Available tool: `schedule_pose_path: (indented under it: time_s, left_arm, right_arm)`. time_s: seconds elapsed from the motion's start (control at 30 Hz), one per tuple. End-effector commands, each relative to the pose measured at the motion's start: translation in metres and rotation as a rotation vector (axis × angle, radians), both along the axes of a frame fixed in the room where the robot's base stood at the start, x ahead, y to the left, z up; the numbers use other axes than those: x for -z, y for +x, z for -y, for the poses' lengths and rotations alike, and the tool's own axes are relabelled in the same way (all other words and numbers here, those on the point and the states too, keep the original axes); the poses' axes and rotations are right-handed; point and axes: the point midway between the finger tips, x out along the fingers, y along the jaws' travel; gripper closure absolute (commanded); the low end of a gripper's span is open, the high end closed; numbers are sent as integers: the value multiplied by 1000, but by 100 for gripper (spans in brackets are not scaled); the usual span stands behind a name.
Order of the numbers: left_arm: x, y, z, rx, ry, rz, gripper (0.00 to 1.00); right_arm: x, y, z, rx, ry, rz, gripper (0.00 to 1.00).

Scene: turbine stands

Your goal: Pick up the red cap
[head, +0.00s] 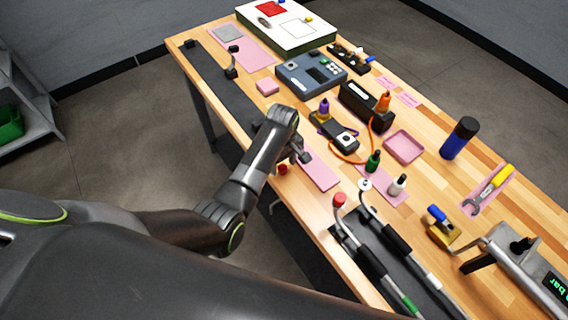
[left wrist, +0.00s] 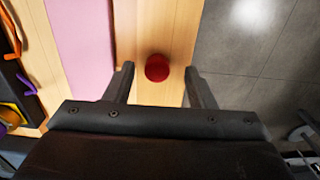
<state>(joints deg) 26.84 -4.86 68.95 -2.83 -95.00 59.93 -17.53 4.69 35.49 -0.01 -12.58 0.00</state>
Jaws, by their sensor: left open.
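The red cap (head: 283,169) is small and round and lies on the wood near the table's near edge, beside a pink mat (head: 318,172). It also shows in the left wrist view (left wrist: 157,68), in line with the gap between the fingertips. My left gripper (head: 302,156) is open and empty, close to the cap; the wrist view shows both fingers (left wrist: 158,80) apart, one on each side of the cap in the picture. I cannot tell the height between the fingers and the cap. My right gripper is not in view.
Another red top (head: 339,200) sits on a cable-like tool at the near edge. A pink tray (head: 404,147), green bottle (head: 373,161), white bottle (head: 397,186) and black meter (head: 336,134) stand further in. The floor (left wrist: 265,65) lies just past the table edge.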

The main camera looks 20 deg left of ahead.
Motion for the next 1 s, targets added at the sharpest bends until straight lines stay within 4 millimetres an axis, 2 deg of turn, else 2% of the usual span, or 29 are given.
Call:
schedule_pose_path:
  time_s: [0.13, 0.4, 0.77, 1.0]
  left_arm:
    - [16, -11, -2, -7, 1, 0, 50]
    - [18, -12, -2, -7, 1, 2, 51]
    - [18, -12, -3, -7, 1, 2, 98]
    - [19, -12, -3, -8, 2, 1, 100]
  right_arm:
    - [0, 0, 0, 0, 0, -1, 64]
    - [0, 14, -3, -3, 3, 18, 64]
    - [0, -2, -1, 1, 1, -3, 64]
    - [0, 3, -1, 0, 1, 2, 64]
